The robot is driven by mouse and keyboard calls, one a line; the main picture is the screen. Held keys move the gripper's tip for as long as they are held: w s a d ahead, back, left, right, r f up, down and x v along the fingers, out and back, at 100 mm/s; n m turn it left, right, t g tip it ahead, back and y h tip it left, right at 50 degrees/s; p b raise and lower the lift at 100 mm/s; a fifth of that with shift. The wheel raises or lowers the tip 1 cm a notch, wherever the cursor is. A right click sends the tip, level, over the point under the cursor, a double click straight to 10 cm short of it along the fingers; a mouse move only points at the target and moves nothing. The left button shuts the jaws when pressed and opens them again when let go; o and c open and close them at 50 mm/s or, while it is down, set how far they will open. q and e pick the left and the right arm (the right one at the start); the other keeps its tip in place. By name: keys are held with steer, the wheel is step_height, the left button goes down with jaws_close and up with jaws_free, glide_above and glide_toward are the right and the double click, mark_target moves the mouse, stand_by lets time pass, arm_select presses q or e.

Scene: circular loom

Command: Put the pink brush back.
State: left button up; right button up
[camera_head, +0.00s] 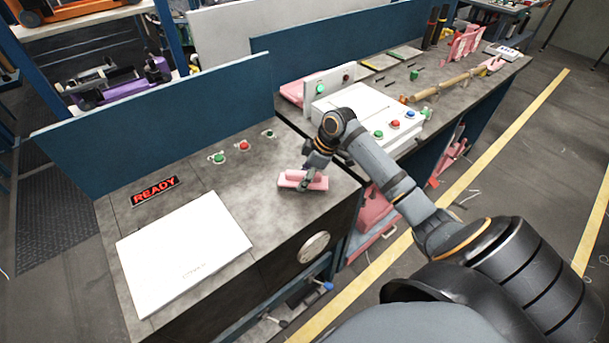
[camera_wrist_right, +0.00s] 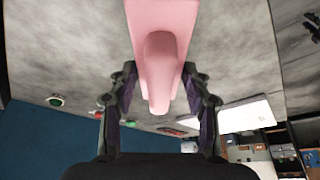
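The pink brush (camera_head: 303,180) is at the front right of the near grey bench, close to its right edge. My right gripper (camera_head: 309,177) is over it from above. In the right wrist view the brush (camera_wrist_right: 161,60) lies between the two fingers (camera_wrist_right: 160,85), its rounded handle pointing toward the camera. The fingertips appear to touch both sides of it. I cannot tell whether the brush rests on the bench or is slightly above it. My left gripper is not in view.
A white laptop-like panel (camera_head: 185,252) lies at the front left of the bench. A READY sign (camera_head: 155,191) and several buttons (camera_head: 244,146) are behind. A white box (camera_head: 368,108) stands to the right, with a wooden rod (camera_head: 440,87) beyond. Bare bench lies left of the brush.

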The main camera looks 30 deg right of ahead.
steer(key=o, duration=0.3)
steer(key=b+v, duration=0.1)
steer(key=v, duration=1)
steer(key=shift+d+b, duration=0.1)
steer(key=shift+b, duration=0.3)
steer(key=shift+s+r, duration=0.15)
steer(key=shift+r, duration=0.45)
steer(key=shift+f, duration=0.1)
